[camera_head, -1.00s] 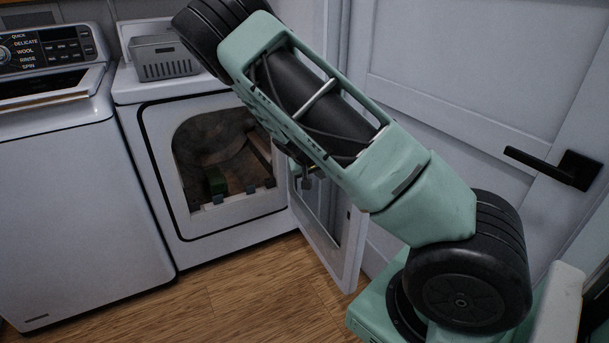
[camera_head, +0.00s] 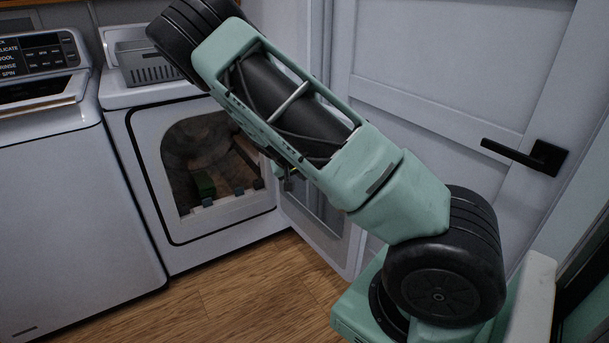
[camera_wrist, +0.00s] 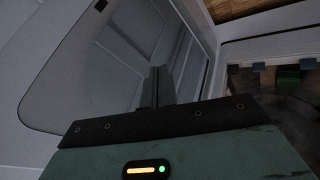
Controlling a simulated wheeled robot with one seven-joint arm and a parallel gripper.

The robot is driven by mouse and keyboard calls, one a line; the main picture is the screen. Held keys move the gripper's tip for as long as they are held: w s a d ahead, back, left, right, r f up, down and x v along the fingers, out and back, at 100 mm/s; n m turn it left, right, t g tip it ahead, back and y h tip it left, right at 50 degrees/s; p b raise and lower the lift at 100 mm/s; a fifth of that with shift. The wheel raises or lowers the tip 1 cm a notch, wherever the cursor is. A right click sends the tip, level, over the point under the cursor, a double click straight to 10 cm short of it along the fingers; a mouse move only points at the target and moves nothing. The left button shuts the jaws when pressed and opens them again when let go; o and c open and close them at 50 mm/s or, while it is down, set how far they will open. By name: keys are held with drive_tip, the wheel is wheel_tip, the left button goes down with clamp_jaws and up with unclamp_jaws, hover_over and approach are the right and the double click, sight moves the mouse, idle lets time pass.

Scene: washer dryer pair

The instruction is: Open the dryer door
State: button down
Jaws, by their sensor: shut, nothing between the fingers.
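The white dryer (camera_head: 118,150) stands with its front opening uncovered, showing the dark drum (camera_head: 200,160). Its door (camera_head: 349,262) is swung out to the right of the opening, and its inner side with a dark window faces the room. In the wrist view the door's inner panel (camera_wrist: 70,75) fills the upper left. My gripper (camera_wrist: 160,85) is shut and empty, with its fingers in front of the door's inner side. Whether they touch it I cannot tell. In the head view my arm hides most of the gripper and the door's upper part.
A white washer (camera_head: 75,200) stands left of the dryer. A grey basket (camera_head: 150,68) sits on the dryer top. A green item (camera_head: 205,185) lies in the drum. A room door with a black handle (camera_head: 525,155) is at the right. The wooden floor (camera_head: 230,290) in front is clear.

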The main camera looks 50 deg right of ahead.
drive_tip(key=s+d+p+v, duration=0.1)
drive_tip(key=s+v, duration=0.1)
drive_tip(key=v, duration=0.7)
drive_tip(key=s+a+r+n+y, duration=0.1)
drive_tip(key=s+a+n+y, duration=0.2)
drive_tip(key=a, duration=0.8)
drive_tip(key=s+a+r+n+y, duration=0.2)
drive_tip(key=s+a, duration=0.2)
drive_tip(key=a, duration=0.6)
drive_tip(key=s+a+r+n+y, duration=0.1)
drive_tip(key=s+a+n+y, duration=0.2)
drive_tip(key=a, duration=0.8)
drive_tip(key=s+a+r+n+g, duration=0.1)
drive_tip(key=s+a+r+n, duration=0.25)
drive_tip(key=s, duration=0.35)
drive_tip(key=s+a+r+n, duration=0.2)
drive_tip(key=s+a+n, duration=0.15)
drive_tip(key=s, duration=0.35)
wheel_tip(320, 180, up, 14)
drive_tip(key=p, duration=1.3)
drive_tip(key=shift+s+a+p, duration=0.2)
drive_tip(key=shift+s+p, duration=0.15)
drive_tip(key=shift+s, duration=0.1)
